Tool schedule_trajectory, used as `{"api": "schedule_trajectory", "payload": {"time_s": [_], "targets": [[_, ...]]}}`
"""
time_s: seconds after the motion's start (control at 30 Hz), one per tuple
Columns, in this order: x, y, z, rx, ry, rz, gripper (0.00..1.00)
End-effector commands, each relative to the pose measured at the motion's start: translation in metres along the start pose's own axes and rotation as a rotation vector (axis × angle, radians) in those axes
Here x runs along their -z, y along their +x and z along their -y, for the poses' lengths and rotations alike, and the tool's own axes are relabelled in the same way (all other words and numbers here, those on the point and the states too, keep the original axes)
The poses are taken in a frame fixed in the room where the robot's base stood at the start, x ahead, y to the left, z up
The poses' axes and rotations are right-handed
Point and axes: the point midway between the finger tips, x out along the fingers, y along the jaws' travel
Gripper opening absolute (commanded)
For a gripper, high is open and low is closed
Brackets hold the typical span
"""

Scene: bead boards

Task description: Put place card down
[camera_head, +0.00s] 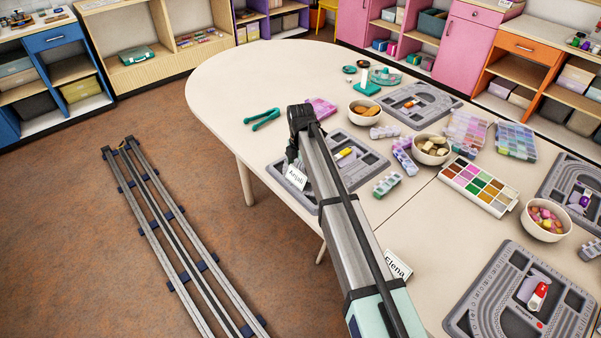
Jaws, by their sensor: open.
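A white place card reading "Anjali" (297,176) is at the near left part of a grey bead board (275,170). It looks upright and slightly tilted. My gripper (291,157) is a small dark shape just above the card, at the far end of my arm. It is open, and its fingers are mostly hidden, so I cannot tell whether they touch the card. A second place card, reading "Elena" (397,265), stands on the table to the right of my arm.
The pale table (225,85) has free room at its left end. Green pliers (262,119) lie left of my arm. Bowls (364,111), bead boxes (515,140), a colour tray (478,187) and other bead boards (525,300) crowd the right. Rails (165,215) run along the floor.

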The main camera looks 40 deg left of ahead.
Motion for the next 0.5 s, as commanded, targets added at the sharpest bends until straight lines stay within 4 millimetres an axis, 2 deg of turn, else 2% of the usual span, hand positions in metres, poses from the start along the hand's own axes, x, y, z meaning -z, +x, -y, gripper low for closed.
{"api": "schedule_trajectory", "payload": {"time_s": [0.5], "targets": [[0.000, -0.091, -0.001, -0.002, 0.000, 0.001, 1.00]]}}
